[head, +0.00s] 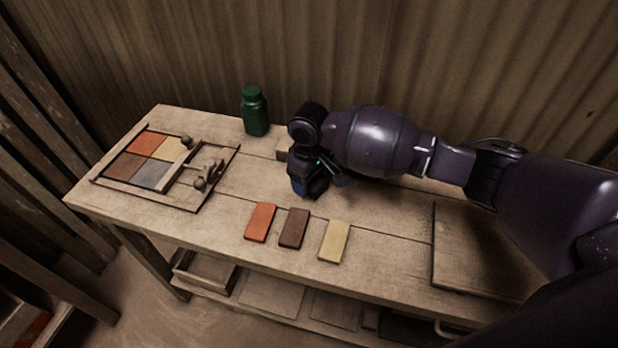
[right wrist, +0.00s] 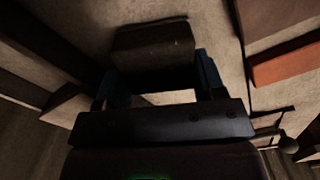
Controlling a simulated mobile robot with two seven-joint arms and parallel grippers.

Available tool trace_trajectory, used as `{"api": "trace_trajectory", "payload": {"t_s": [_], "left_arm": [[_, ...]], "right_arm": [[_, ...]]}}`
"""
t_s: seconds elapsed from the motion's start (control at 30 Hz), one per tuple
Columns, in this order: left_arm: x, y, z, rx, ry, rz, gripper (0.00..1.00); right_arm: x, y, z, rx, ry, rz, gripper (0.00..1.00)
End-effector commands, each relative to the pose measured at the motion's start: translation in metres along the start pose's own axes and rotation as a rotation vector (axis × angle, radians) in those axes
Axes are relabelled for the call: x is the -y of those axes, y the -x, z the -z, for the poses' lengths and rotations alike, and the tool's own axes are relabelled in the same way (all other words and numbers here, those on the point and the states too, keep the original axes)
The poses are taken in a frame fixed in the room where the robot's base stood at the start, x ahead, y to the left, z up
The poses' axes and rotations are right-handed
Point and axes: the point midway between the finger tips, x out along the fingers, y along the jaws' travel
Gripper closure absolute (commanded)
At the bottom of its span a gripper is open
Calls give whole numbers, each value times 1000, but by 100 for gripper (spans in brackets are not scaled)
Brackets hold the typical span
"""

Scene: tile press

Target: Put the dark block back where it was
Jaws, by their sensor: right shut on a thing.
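My right gripper (head: 310,188) is over the middle of the workbench, to the right of the tile press and behind the row of loose tiles. In the right wrist view the gripper (right wrist: 155,85) is shut on the dark block (right wrist: 152,42), which sits between the two fingers. In the head view the gripper hides most or all of this block, and I cannot tell whether it touches the bench top. My left gripper is not in view.
An orange tile (head: 260,222), a brown tile (head: 293,228) and a cream tile (head: 333,241) lie in front. The press frame (head: 195,207) with coloured tiles is at left. A green bottle (head: 255,112) and a pale wooden block (head: 283,148) stand behind. A board (head: 465,250) lies right.

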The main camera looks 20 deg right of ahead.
Motion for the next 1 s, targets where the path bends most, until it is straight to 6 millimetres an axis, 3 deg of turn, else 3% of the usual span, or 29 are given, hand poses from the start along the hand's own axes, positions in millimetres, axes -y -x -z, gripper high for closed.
{"api": "trace_trajectory", "payload": {"t_s": [0.13, 0.17, 0.3, 0.67, 1.0], "left_arm": [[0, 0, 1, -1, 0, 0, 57], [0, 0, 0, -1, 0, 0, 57], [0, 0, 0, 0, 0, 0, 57], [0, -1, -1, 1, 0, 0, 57], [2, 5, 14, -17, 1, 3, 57]], "right_arm": [[0, -3, 0, 0, -1, 0, 62], [0, -3, 0, 0, 0, 0, 34], [0, -3, 0, 0, 0, 0, 12], [0, 1, 0, -1, 1, 0, 11], [0, 59, 1, -7, 1, -2, 11]]}}
